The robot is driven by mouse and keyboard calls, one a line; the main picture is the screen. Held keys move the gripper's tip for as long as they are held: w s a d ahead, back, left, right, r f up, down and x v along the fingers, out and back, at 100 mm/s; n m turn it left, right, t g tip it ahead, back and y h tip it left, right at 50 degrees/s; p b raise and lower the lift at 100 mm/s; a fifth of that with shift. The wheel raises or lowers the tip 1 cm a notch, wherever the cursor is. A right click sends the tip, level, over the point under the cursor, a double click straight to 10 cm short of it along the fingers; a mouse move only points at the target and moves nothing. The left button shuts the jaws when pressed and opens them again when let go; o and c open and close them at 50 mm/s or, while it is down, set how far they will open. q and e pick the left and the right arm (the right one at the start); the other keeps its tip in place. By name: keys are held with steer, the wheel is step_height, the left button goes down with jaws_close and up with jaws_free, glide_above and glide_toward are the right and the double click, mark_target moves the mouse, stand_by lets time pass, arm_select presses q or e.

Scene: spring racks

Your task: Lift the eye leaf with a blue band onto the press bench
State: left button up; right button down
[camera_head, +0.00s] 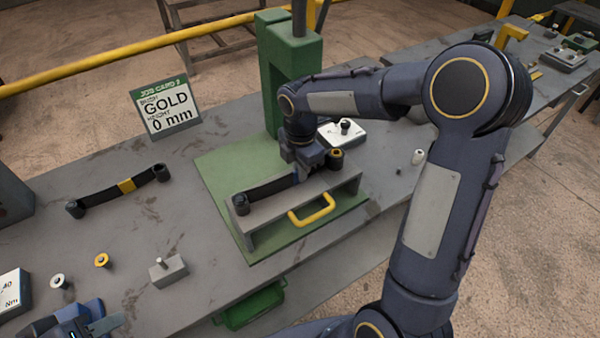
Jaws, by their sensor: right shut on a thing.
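A dark eye leaf (268,188) lies along the grey rest of the press bench (262,222), one eye at each end. Its right eye shows a gold-coloured ring. My right gripper (302,172) is shut on this leaf near its right end, from above. The gripper covers part of the leaf, and I see no blue band on the part that shows.
A green press column (288,75) stands behind the rest, on a green plate (215,170). A yellow handle (312,211) is at the rest's front. A job card (165,105) reads GOLD, 0 mm. Small bushings and a grey block (168,272) lie on the left table.

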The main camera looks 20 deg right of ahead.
steer(key=shift+r, duration=0.25)
steer(key=shift+w+r, duration=0.1)
steer(key=shift+r, duration=0.4)
steer(key=s+d+r+b, duration=0.1)
steer(key=s+d+r, duration=0.1)
steer(key=s+r, duration=0.4)
steer(key=s+d+r+b, duration=0.2)
steer(key=s+d+r, duration=0.1)
steer(key=s+r, duration=0.2)
steer(key=shift+s+d+r, duration=0.3)
steer(key=shift+s+r, duration=0.05)
steer(key=shift+s, duration=0.7)
